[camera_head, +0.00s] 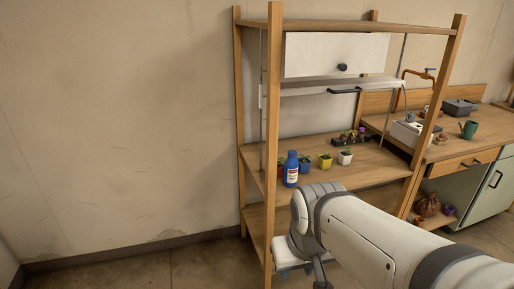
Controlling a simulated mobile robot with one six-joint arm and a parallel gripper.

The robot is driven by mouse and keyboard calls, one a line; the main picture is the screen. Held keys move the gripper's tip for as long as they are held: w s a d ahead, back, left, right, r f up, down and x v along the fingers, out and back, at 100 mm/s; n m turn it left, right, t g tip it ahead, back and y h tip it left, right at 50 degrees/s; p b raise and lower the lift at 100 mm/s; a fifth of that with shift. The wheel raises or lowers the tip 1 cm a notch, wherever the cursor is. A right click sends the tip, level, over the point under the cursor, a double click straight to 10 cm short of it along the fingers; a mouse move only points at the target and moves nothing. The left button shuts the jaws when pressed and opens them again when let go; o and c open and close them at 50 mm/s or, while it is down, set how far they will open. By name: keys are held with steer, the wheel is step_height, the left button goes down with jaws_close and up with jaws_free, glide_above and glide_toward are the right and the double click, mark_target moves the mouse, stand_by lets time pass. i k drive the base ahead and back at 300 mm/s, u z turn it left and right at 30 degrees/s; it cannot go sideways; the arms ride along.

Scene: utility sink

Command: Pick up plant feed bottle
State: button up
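The plant feed bottle (291,172) is blue with a white and red label. It stands upright on the wooden rack's middle shelf, near the left front, just right of the front post. My arm reaches in from the lower right, and its wrist is in front of and below the shelf's front edge. My gripper (303,272) is at the bottom of the picture, below the bottle and apart from it. Its fingers are mostly hidden by the wrist and the frame edge, so I cannot see whether it is open.
Small potted plants (325,161) stand right of the bottle, with a dark seedling tray (348,138) behind. The rack's front post (271,120) is close on the left. A sink counter (455,150) with a green watering can (468,129) is at right.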

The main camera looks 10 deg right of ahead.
mark_target(291, 165)
steer(key=z, duration=0.25)
steer(key=i, duration=1.4)
steer(key=z, duration=0.55)
steer(key=k, duration=0.9)
steer(key=z, duration=0.2)
steer(key=i, duration=0.9)
steer(key=u, duration=0.05)
